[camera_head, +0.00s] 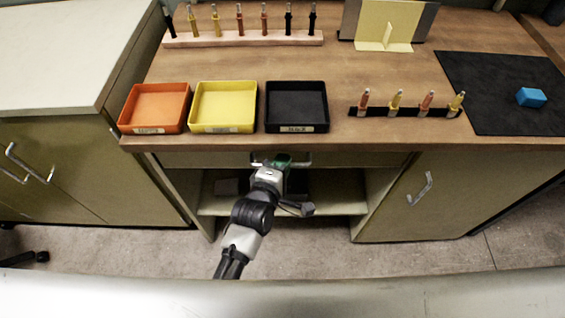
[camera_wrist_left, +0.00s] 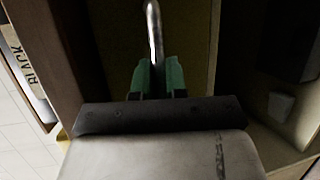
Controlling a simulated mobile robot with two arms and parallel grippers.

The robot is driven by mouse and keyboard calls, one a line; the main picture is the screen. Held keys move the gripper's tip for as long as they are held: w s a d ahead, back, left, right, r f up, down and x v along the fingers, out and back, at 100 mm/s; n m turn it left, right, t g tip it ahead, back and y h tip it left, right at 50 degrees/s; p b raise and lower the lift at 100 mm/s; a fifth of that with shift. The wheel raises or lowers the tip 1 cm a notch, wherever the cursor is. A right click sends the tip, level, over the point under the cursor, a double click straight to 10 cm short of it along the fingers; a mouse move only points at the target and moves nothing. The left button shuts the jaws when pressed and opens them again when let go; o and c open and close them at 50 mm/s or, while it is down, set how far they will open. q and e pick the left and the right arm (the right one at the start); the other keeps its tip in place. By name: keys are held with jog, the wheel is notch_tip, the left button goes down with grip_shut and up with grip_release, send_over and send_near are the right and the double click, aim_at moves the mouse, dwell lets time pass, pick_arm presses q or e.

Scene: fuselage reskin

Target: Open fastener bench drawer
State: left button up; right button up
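The bench drawer front (camera_head: 350,160) is a shallow olive panel under the wooden top, and it looks closed. Its silver handle (camera_head: 304,161) is partly hidden behind my left gripper (camera_head: 283,160), which has green fingers and reaches up to it from below. In the left wrist view the handle (camera_wrist_left: 153,30) runs down between the two green fingers of my left gripper (camera_wrist_left: 158,75). The fingers sit close on both sides of the bar and look shut on it. My right gripper does not show.
Orange (camera_head: 155,107), yellow (camera_head: 224,106) and black (camera_head: 297,106) trays stand along the bench's front edge. Open shelving (camera_head: 335,190) lies below the drawer, with a handled cabinet door (camera_head: 415,200) at its right. Racks of fasteners stand on the bench.

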pick_arm(q)
grip_shut()
jog(key=shift+s, duration=0.15)
jog(key=s+p, duration=0.8)
jog(key=s, duration=1.9)
jog(key=shift+s, duration=0.25)
jog(key=shift+o, duration=1.2)
grip_release()
